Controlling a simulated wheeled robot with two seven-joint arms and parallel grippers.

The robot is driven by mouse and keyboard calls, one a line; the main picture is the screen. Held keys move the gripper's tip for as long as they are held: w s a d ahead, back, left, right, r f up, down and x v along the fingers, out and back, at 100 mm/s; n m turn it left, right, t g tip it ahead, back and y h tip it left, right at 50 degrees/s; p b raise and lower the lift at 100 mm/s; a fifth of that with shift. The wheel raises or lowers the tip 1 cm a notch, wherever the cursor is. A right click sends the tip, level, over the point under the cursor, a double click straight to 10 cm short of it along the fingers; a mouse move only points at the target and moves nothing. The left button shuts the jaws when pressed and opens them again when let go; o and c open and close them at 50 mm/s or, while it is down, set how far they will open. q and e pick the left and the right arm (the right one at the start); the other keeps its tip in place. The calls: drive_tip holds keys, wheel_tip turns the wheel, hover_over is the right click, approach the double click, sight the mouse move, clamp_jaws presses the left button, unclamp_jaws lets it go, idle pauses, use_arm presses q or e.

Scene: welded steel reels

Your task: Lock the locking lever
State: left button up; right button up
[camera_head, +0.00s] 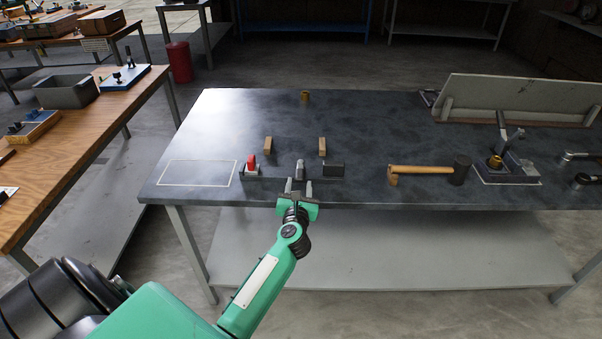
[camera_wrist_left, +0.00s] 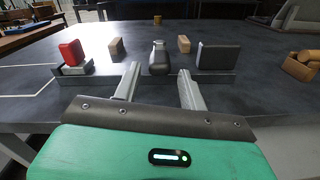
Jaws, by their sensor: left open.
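My left gripper (camera_head: 299,187) is open at the front edge of the dark table, with nothing between its fingers. In the left wrist view its fingers (camera_wrist_left: 160,84) point at a low grey rail. A short upright grey-and-black lever-like piece (camera_wrist_left: 160,58) stands mid-rail, just beyond and between the fingertips, apparently apart from them; it also shows in the head view (camera_head: 300,169). A red block (camera_wrist_left: 71,53) stands at the rail's left end and a dark block (camera_wrist_left: 219,57) at its right end. Which part is the locking lever is not certain. My right gripper is out of view.
Two wooden blocks (camera_head: 268,145) (camera_head: 322,146) stand behind the rail. A wooden-handled mallet (camera_head: 425,169) lies to the right. Further right is a fixture (camera_head: 512,172) with a tilted lever and brass part. A white outlined area (camera_head: 197,173) at left is bare.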

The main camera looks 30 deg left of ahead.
sight(300, 174)
use_arm(q)
drive_tip(key=x, duration=0.6)
drive_tip(key=shift+c, duration=0.2)
clamp_jaws()
